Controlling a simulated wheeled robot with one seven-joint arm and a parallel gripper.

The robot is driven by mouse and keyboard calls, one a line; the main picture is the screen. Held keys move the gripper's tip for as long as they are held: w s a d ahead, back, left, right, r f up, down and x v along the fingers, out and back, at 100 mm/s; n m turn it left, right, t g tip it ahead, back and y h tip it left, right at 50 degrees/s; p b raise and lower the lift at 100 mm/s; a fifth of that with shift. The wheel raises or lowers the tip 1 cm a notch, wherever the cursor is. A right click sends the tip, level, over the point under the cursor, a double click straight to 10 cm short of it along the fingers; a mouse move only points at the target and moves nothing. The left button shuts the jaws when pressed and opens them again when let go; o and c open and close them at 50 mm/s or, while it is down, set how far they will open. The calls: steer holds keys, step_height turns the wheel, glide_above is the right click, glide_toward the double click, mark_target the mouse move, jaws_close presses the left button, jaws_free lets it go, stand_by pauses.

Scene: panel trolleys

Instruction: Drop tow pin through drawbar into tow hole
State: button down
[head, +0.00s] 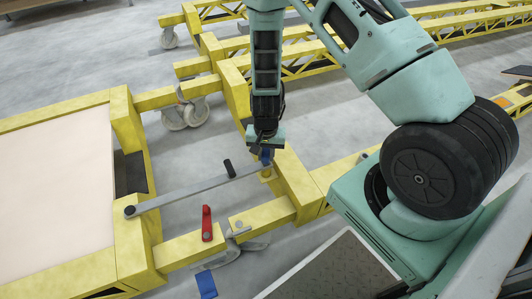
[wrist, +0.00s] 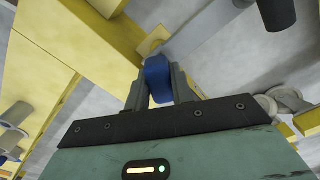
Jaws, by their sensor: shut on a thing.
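The tow pin's blue head (wrist: 157,80) is between the two fingers of my gripper (wrist: 160,88) in the wrist view. In the head view my gripper (head: 266,151) points down at the far end of the drawbar (head: 190,191), and the blue shows only as a small patch. The grey drawbar (wrist: 205,25) runs from a pivot on the left trolley to a yellow lug (head: 267,175) on the right trolley. The lug (wrist: 152,42) also shows just beyond the blue head. The pin's shank and the tow hole are hidden, so I cannot tell whether the pin is in.
A black upright grip (head: 229,167) stands on the drawbar. Yellow trolley frames (head: 127,135) with casters (head: 189,114) surround the bar. Grey floor is open at upper left.

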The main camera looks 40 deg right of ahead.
steer(key=shift+f+b, duration=0.45)
steer(key=shift+f, duration=0.4)
steer(key=c, duration=1.1)
jaws_free()
steer(key=shift+r, duration=0.1)
step_height(320, 180, up, 8)
steer(key=p, duration=0.7)
